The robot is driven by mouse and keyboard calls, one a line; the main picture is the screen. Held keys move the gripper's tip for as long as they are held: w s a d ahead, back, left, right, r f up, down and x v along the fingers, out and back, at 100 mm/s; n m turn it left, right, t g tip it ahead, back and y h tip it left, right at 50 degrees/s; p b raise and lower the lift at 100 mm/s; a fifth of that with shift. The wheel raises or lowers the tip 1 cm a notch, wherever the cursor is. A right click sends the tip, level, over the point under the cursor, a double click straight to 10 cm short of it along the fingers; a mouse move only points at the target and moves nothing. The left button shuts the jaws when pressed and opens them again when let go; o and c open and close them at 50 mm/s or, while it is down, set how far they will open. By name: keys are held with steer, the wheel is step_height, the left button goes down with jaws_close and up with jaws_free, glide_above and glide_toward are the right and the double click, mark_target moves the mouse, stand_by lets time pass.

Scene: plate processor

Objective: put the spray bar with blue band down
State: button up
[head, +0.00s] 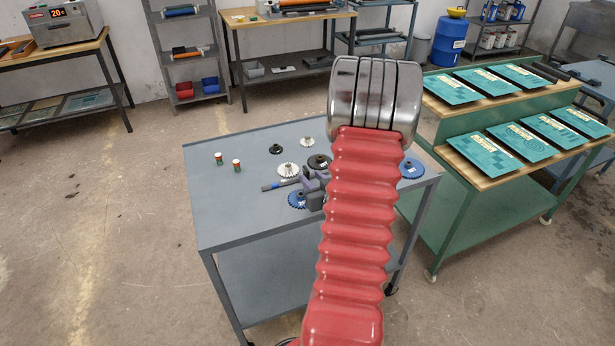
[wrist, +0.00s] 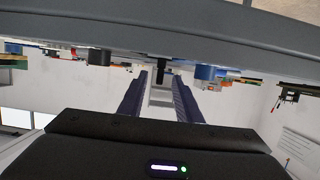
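The spray bar with blue band (head: 279,184) is a thin dark bar lying on or just over the grey table, left of my gripper in the head view. My gripper (head: 311,187) is low over the table among the gears, partly hidden by my red arm. In the wrist view the two purple-blue fingers of my gripper (wrist: 160,76) stand apart, with a visible gap on both sides of a small dark thing between them. I see no finger touching the bar, and the bar's right end is hidden by my gripper.
The grey table (head: 225,208) holds a white gear (head: 288,170), blue gears (head: 412,168) and two small capped bottles (head: 237,165). Its front left is clear. A green stand (head: 465,225) with teal plates is on the right. Shelves line the back wall.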

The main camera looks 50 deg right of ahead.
mark_target(309, 173)
steer(key=shift+x, duration=2.65)
steer(key=shift+r, duration=0.2)
steer(key=shift+c, duration=0.7)
jaws_close()
